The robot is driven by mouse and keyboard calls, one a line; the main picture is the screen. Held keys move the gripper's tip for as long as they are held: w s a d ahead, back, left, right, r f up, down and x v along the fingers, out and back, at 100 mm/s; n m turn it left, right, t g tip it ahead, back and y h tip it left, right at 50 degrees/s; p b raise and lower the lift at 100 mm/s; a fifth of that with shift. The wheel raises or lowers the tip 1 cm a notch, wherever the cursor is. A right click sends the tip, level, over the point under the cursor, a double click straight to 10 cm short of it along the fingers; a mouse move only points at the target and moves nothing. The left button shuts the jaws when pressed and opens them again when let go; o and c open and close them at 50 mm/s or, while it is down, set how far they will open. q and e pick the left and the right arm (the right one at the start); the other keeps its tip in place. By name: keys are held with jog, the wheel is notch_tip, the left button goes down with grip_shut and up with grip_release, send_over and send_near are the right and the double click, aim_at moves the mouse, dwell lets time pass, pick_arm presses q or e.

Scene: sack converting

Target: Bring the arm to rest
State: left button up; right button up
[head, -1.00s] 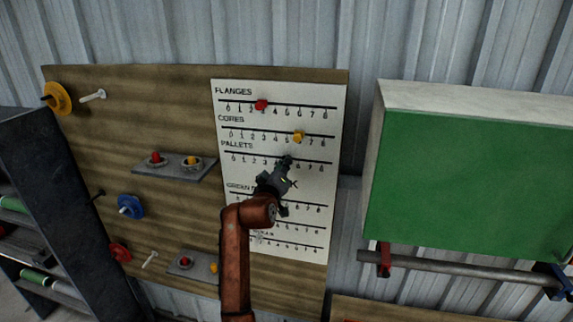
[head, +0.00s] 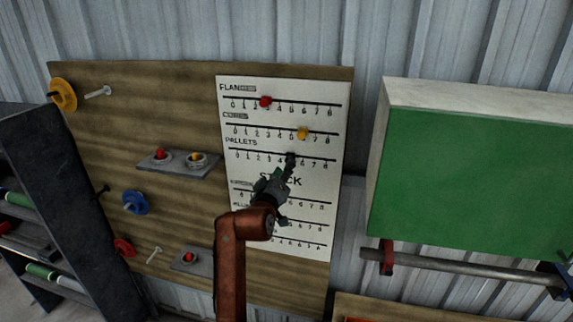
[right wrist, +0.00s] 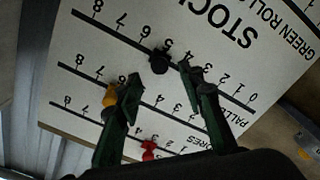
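A white stock chart (head: 318,245) hangs on a wooden board, with number lines for flanges, cores, pallets and more. A red marker (head: 265,101) sits on the flanges line and a yellow marker (head: 303,133) on the cores line. My right gripper (head: 283,189) is in front of the chart, just below the pallets line. In the right wrist view its green fingers (right wrist: 166,84) are spread, with nothing held between them; the black marker shows beyond their tips. My left gripper is out of view.
The wooden board (head: 100,145) carries small shelves (head: 180,171) and pegs with coloured discs. A green-fronted box (head: 470,180) and a metal bar (head: 470,271) are to the right. A dark rack (head: 50,170) stands at the left.

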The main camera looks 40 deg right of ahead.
jog(key=shift+v, duration=1.05)
